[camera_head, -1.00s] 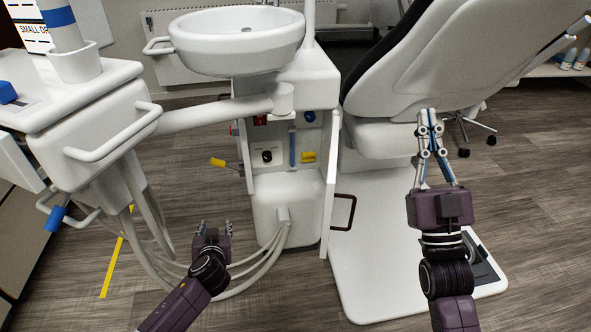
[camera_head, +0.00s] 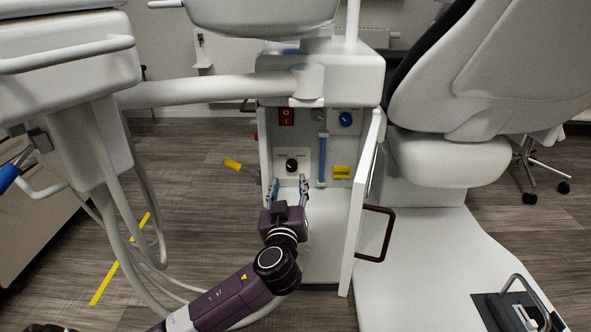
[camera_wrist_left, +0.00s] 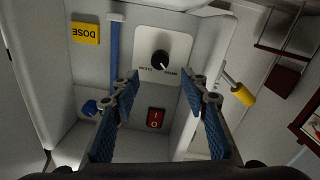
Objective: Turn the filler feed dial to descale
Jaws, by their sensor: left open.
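The black dial (camera_head: 291,165) sits on a white plate inside the open cabinet, and I take it to be the filler feed dial. In the left wrist view the dial (camera_wrist_left: 160,60) has a white pointer mark towards the picture's lower right; the small plate lettering is upside down and hard to read. My left gripper (camera_head: 288,183) is open and empty, just below and in front of the dial. In the wrist view its two blue-padded fingers (camera_wrist_left: 160,84) stand either side of the dial's line, apart from it. My right gripper is out of view.
A red rocker switch (camera_head: 286,116), a blue knob (camera_head: 346,119), a blue vertical tube (camera_head: 322,158) and a yellow DOSE label (camera_head: 341,172) share the panel. The open cabinet door (camera_head: 366,200) stands on the right. A yellow-ended lever (camera_head: 233,164) juts out left.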

